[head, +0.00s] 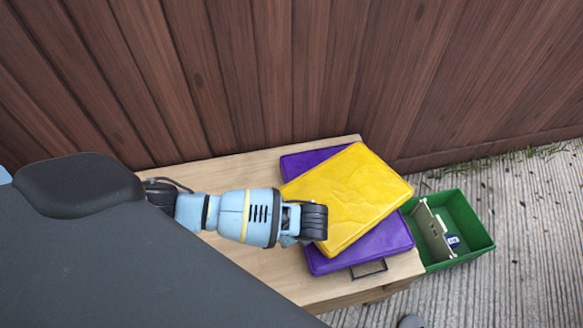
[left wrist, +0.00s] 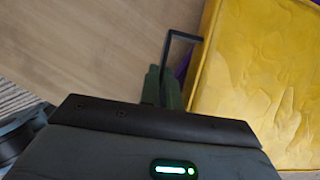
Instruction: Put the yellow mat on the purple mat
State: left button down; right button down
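The yellow mat (head: 350,193) lies across the purple mat (head: 372,245), turned at an angle to it. Purple shows at the upper left and along the lower right; the middle is covered. My left gripper (left wrist: 162,88) is at the yellow mat's left edge, where a black handle loop (left wrist: 184,37) stands beside the mat (left wrist: 262,80). Its fingers are close together and appear shut on this handle. In the head view the fingertips are hidden under my wrist. Whether the yellow mat is fully resting or slightly lifted, I cannot tell. My right gripper is not in view.
The mats are on a low wooden table (head: 270,268). A black handle (head: 369,269) sticks out from the purple mat's front edge. A green bin (head: 470,215) holding a few items stands right of the table. A brown wooden fence (head: 300,70) rises behind.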

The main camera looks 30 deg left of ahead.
pick_arm(q)
jog(key=shift+f, duration=1.05)
jog(key=c, duration=1.6)
grip_release()
jog(key=p+v, duration=0.2)
jog(key=v, duration=1)
jog(key=shift+s+p, duration=0.1)
jog(key=shift+p, duration=0.3)
